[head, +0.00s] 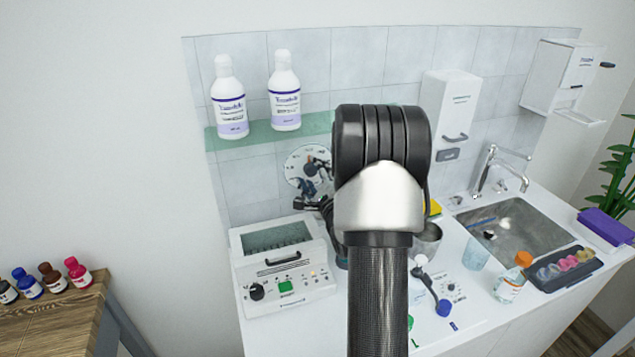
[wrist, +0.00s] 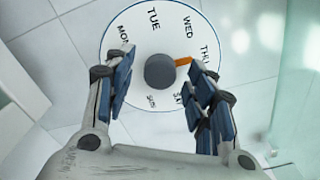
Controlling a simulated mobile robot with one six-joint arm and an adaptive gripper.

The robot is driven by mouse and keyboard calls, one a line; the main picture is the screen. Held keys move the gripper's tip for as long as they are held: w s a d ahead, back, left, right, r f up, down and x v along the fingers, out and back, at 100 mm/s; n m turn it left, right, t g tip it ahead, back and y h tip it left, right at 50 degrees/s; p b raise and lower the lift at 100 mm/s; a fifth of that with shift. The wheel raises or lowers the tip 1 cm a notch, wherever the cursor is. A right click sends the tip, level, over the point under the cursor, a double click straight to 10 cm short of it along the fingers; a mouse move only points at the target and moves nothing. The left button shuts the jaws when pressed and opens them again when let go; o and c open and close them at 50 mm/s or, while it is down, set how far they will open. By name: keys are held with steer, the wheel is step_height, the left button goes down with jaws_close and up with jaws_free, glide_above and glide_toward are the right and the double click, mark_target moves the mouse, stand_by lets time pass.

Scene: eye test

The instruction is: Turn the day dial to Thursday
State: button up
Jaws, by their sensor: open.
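The day dial (wrist: 135,25) is a white disc on the tiled wall, with day names around its rim; it also shows in the head view (head: 293,163), partly behind my gripper. Its dark round knob (wrist: 160,71) is in the middle. An orange pointer (wrist: 183,61) reaches right and slightly up from the knob, toward the THU label (wrist: 207,57). FRI is hidden behind my right finger. My gripper (wrist: 160,62) is open, one finger on each side of the knob with gaps. The right fingertip is close to the pointer; I cannot tell if they touch.
A green glass shelf (head: 255,136) with two white bottles (head: 229,100) is above the dial. A white device (head: 290,298) stands on the counter below. My arm hides part of the counter. A white dispenser (head: 447,105) hangs to the right.

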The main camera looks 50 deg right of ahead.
steer(key=v, duration=1.1)
steer(key=shift+s, duration=0.35)
steer(key=shift+a, duration=0.15)
